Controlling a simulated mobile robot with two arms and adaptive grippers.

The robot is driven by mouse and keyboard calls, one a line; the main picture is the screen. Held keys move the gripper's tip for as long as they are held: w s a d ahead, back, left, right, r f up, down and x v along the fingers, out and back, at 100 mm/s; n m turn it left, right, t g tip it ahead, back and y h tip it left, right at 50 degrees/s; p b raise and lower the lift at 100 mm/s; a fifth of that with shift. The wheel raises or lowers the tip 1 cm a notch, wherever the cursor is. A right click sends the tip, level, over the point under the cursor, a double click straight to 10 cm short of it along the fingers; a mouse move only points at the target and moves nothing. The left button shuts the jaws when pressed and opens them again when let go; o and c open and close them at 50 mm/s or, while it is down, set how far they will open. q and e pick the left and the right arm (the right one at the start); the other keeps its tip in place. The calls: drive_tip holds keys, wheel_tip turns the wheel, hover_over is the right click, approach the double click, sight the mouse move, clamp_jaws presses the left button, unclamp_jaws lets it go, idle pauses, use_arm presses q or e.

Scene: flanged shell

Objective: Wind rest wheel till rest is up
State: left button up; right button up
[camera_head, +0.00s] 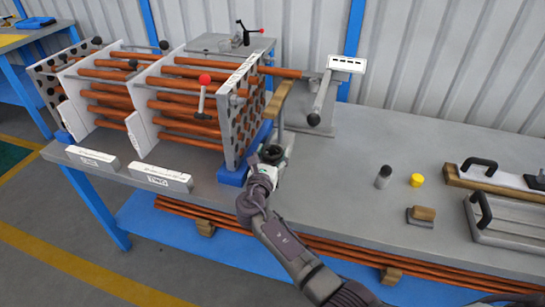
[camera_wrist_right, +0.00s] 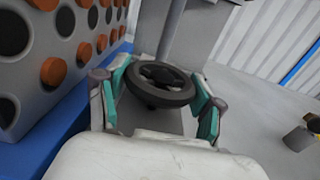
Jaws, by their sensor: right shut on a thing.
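The rest wheel, a small black handwheel (camera_head: 272,153), sits low beside the end plate of the tube bundle. It also shows in the right wrist view (camera_wrist_right: 146,92), with its rim between my fingers. My right gripper (camera_wrist_right: 158,104) is shut on the wheel, one teal-padded finger on each side. In the head view my right gripper (camera_head: 274,160) partly hides the wheel. The rest (camera_head: 278,100) is a tan wooden piece on a grey post above the wheel, under a protruding copper tube (camera_head: 283,72). I cannot tell if rest and tube touch. My left gripper is out of view.
The tube bundle's perforated end plate (camera_head: 240,118) stands close left of my gripper. A lever stand (camera_head: 318,115) is behind it. A grey cylinder (camera_head: 383,177), yellow cap (camera_head: 417,180) and wooden-handled block (camera_head: 421,215) lie right. The bench between is clear.

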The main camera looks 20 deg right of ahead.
sight(272, 150)
drive_tip(key=shift+m+g+h+b, duration=1.35)
drive_tip(key=shift+m+g+h, duration=0.25)
drive_tip(key=shift+h, duration=0.3)
drive_tip(key=o, duration=1.1)
drive_tip(key=shift+o, duration=0.2)
drive_tip(key=shift+r, duration=0.1)
wheel_tip(272, 150, up, 10)
drive_tip(key=shift+f, duration=0.1)
